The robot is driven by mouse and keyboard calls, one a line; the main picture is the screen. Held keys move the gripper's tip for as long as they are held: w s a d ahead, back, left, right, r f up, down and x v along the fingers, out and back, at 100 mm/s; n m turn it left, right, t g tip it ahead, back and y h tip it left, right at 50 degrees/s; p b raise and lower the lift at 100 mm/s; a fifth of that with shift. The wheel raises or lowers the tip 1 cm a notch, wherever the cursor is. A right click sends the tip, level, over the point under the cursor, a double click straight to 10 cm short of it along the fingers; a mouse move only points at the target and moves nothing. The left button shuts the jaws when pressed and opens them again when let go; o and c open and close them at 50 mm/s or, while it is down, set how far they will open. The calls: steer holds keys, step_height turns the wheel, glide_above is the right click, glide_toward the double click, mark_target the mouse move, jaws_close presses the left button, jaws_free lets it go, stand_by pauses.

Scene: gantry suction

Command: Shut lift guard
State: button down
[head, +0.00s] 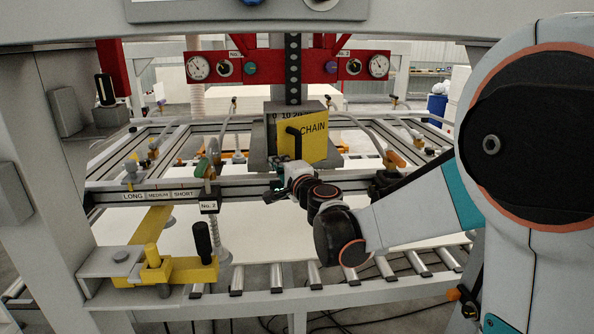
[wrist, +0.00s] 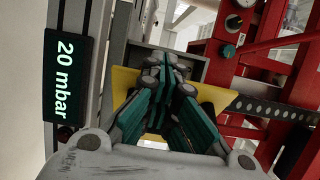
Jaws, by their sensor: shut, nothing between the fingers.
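The lift guard appears to be the yellow plate (head: 312,147) marked CHAIN, in the middle of the head view. It stands at an angle in front of a grey box (head: 285,112) with a number scale. A bent black handle (head: 293,132) is on the plate. My gripper (head: 277,184) is just below the plate's lower left part. In the wrist view my gripper (wrist: 166,68) has its fingers together and empty, in front of the yellow plate (wrist: 125,84). It hides the plate's middle. I cannot tell whether they touch.
A red panel with gauges (head: 288,67) hangs above the box. A grey rail (head: 240,188) with a LONG, MEDIUM, SHORT label crosses below. A yellow clamp (head: 165,270) is at front left. Rollers (head: 314,276) and a pale sheet lie beneath. A 20 mbar sign (wrist: 67,76) is at left.

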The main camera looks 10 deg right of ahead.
steer(key=w+a+m+h, duration=0.1)
steer(key=w+h, duration=0.1)
steer(key=w, duration=0.1)
steer(key=w+a+m+h, duration=0.1)
steer(key=w+h, duration=0.1)
steer(key=w, duration=0.2)
steer(key=w+a+m+h, duration=0.1)
steer(key=w+a+h, duration=0.1)
steer(key=w, duration=0.1)
steer(key=shift+w+m+b, duration=0.35)
steer(key=shift+m+b, duration=0.05)
steer(key=shift+w+d+m+h, duration=0.1)
steer(key=shift+w+m+h, duration=0.3)
steer(key=shift+w+h, duration=0.25)
